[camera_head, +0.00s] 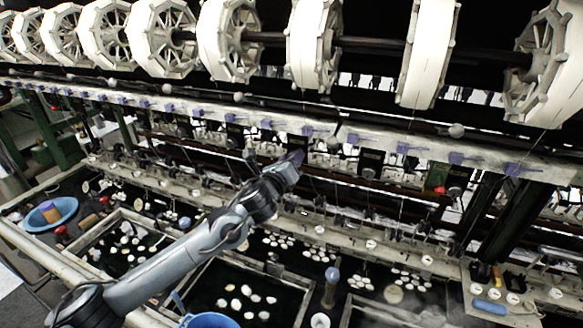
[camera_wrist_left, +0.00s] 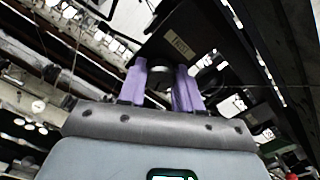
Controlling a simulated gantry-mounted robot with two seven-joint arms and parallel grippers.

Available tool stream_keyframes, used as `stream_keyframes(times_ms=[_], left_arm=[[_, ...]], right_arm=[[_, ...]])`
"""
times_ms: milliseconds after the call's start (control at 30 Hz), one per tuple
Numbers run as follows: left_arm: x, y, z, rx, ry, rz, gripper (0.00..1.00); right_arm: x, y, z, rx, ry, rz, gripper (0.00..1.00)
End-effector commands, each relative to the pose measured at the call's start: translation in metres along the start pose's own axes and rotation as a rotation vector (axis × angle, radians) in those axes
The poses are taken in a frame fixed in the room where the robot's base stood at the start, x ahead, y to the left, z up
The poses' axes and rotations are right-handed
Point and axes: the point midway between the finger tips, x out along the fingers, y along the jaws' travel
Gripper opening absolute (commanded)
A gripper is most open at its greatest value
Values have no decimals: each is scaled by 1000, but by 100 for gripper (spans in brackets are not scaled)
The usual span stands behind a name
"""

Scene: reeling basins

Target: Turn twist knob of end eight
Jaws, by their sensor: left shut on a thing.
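My left gripper (camera_head: 294,158) reaches across the basins to the machine's front rail in the head view. In the left wrist view its two purple fingers (camera_wrist_left: 161,88) stand either side of a dark, round twist knob (camera_wrist_left: 158,74) and are shut on it. The knob sits on a dark panel, with a small label (camera_wrist_left: 180,44) just above it whose print is too small to read surely. In the head view the gripper hides the knob. My right gripper is not in view.
Large white reels (camera_head: 314,45) line the top, above a pale rail (camera_head: 380,140) with several purple fittings. Below lie basins with floating white cocoons (camera_head: 245,298). A blue bowl (camera_head: 65,207) stands at left, and a blue-topped post (camera_head: 332,274) stands near the middle basins.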

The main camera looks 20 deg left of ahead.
Motion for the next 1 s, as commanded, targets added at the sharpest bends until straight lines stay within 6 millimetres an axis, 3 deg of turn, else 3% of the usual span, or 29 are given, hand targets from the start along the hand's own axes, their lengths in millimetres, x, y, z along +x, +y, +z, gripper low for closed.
stream_keyframes(times_ms=[100,400,1000], left_arm=[[0,3,-4,97,-1,0,3],[0,2,-3,270,1,1,3],[0,1,-2,343,3,2,3]], right_arm=[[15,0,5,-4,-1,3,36],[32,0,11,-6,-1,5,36],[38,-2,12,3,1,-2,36]])
